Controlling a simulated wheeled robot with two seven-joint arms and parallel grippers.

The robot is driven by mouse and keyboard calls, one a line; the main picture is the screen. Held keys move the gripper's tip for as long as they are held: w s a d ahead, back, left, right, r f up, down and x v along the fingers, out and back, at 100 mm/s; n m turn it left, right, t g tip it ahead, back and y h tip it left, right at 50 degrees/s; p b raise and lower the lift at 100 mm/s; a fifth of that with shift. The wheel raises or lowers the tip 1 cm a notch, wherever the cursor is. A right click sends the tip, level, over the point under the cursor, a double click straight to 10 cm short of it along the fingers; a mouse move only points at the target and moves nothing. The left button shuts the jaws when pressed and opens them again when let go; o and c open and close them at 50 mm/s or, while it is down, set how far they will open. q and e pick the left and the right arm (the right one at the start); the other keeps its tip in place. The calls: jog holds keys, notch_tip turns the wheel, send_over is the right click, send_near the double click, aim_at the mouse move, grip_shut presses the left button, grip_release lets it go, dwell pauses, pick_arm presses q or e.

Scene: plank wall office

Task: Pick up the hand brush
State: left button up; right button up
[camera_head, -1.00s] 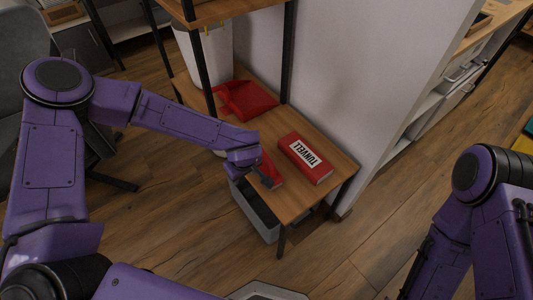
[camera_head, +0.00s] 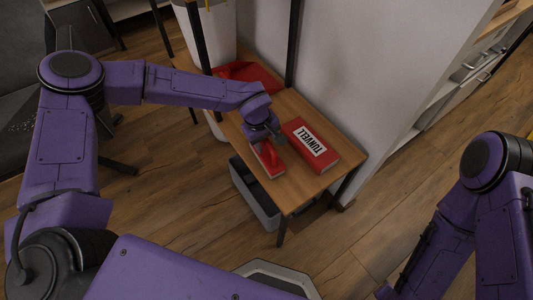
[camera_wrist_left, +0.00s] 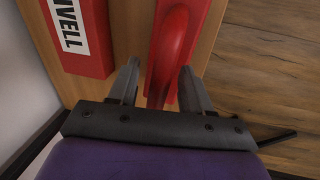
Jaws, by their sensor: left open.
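The red hand brush (camera_head: 267,158) lies on the wooden table, close to its left edge in the head view. In the left wrist view the brush's red handle (camera_wrist_left: 172,50) runs up between my left gripper's fingers. The bristles are hidden. My right arm shows at the right of the head view, but its gripper is out of view.
A red box labelled TUNVELL (camera_head: 311,145) lies right of the brush on the table (camera_head: 300,190). A red folded item (camera_head: 247,74) lies farther back. A grey bin (camera_head: 254,196) stands below the table. Black shelf posts and a wall stand behind.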

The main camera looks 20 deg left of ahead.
pick_arm(q)
jog(key=shift+r, duration=0.1)
grip_shut()
jog(key=shift+r, duration=0.2)
notch_tip(320, 180, up, 3)
jog(key=shift+f+p, duration=0.2)
jog(key=shift+p, duration=0.2)
jog(key=s+d+r, duration=0.1)
jog(key=r, duration=0.1)
jog(key=s+d+r, duration=0.1)
jog(key=r, duration=0.1)
jog(key=s+d+r+p, duration=0.1)
jog(key=s+r, duration=0.1)
jog(key=shift+d+r, duration=0.1)
jog(key=shift+r, duration=0.2)
jog(key=s+d+r, duration=0.3)
jog(key=s+d, duration=0.2)
jog(key=s, duration=0.2)
jog(key=shift+d+r, duration=0.2)
jog(key=shift+d, duration=0.05)
